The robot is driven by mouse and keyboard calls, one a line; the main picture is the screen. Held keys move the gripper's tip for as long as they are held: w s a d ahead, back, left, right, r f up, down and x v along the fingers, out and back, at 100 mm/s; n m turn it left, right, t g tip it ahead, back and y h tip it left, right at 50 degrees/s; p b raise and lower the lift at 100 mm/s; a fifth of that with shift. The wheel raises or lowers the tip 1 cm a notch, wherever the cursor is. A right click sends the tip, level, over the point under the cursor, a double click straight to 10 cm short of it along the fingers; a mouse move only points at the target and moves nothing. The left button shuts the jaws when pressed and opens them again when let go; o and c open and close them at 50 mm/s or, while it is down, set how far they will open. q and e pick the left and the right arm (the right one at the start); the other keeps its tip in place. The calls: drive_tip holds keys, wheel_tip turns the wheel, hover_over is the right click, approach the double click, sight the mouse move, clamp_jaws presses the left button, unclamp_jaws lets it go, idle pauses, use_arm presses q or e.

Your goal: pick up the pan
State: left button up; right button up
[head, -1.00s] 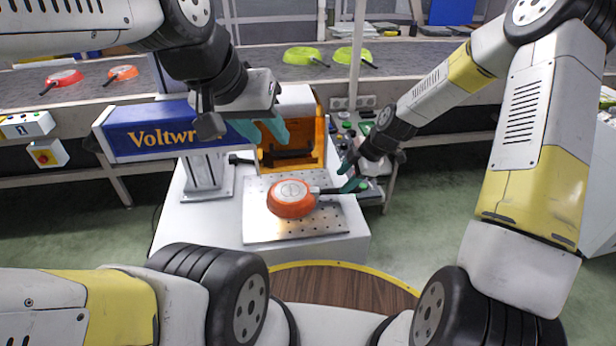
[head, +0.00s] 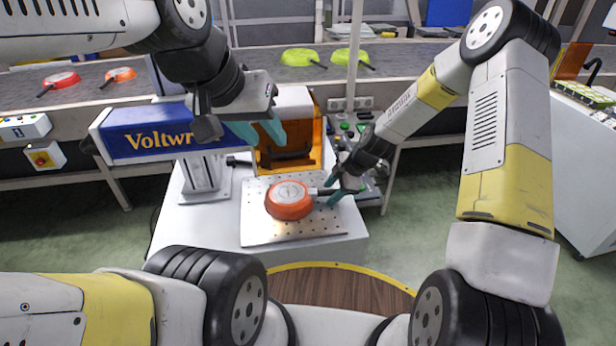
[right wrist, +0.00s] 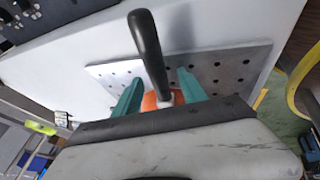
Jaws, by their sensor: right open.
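The orange pan (head: 288,206) lies on a perforated metal plate (head: 262,235), its pale grey round face up and its dark handle pointing right. My right gripper (head: 337,190) is open at the handle. In the right wrist view the black handle (right wrist: 147,45) passes between the two apart teal fingers of my right gripper (right wrist: 160,92); the pan body is mostly hidden there, with a bit of orange showing. My left gripper (head: 258,130) is open and empty, raised in front of the blue machine and away from the pan.
A blue marking machine (head: 150,138) with an orange-windowed box (head: 309,150) stands behind the plate. Beyond is a grey conveyor (head: 220,66) with red, orange (head: 121,74) and green pans (head: 300,57). A thin pale post rises behind the worktable. Green floor is clear at right.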

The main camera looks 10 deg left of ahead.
drive_tip(key=shift+c, duration=0.4)
clamp_jaws()
idle(0.9)
